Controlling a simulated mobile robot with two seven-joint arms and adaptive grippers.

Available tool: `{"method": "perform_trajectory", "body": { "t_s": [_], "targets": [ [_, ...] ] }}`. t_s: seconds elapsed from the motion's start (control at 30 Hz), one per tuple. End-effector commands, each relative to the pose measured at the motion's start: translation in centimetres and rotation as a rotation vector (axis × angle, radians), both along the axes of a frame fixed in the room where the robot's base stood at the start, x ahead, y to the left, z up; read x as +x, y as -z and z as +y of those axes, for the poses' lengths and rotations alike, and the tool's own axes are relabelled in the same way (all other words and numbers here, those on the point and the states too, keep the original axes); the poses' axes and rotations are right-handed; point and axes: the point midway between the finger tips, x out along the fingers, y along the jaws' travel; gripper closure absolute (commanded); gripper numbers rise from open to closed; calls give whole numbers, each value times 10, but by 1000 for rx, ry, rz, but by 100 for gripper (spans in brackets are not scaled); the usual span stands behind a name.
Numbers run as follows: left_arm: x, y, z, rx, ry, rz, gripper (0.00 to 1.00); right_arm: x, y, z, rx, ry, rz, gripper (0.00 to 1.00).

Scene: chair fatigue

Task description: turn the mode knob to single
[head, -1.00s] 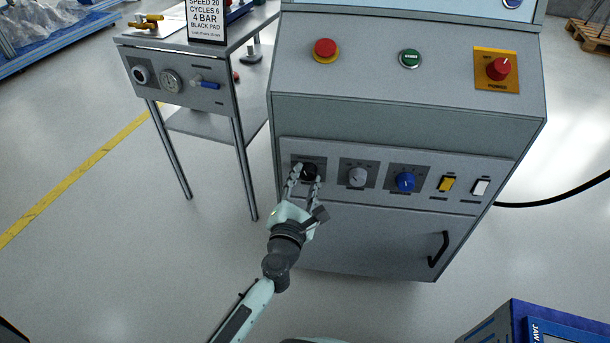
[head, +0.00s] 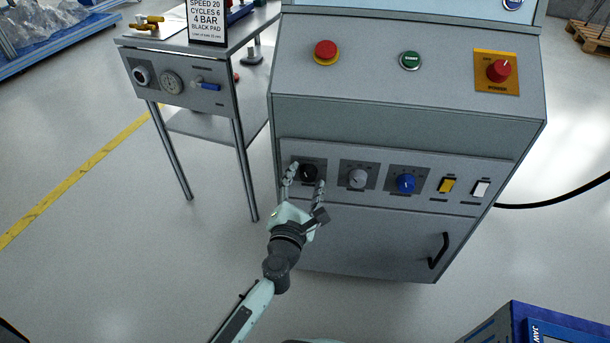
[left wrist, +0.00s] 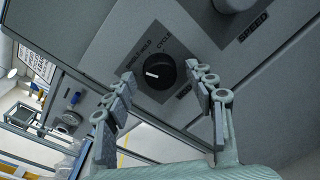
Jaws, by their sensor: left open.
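The black mode knob (head: 308,173) is at the left end of the control row on the grey cabinet. It also shows in the left wrist view (left wrist: 163,68), with a white pointer mark aimed to the left, on the side of the SINGLE lettering. HOLD and CYCLE are printed further around its plate. My left gripper (head: 306,177) is open, its fingertips on either side of the knob with gaps showing. In the left wrist view the open fingers (left wrist: 160,73) flank the knob. My right gripper is not in view.
Right of the mode knob are a grey speed knob (head: 357,177), a blue knob (head: 406,182), a yellow switch (head: 446,184) and a white switch (head: 480,188). A red emergency button (head: 325,50) sits above. A side table (head: 190,52) stands at left.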

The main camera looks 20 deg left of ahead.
Motion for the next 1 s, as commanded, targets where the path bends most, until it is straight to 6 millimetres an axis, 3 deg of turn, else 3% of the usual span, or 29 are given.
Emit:
{"method": "perform_trajectory", "body": {
  "t_s": [0.27, 0.7, 1.0],
  "targets": [
    [0, -25, 0, -7, -3, -3, 45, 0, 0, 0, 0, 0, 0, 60],
    [0, -91, 0, 0, 1, -4, 45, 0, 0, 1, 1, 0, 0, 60],
    [0, -99, 0, 0, -1, 1, 45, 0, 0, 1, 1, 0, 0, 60]
  ]
}}
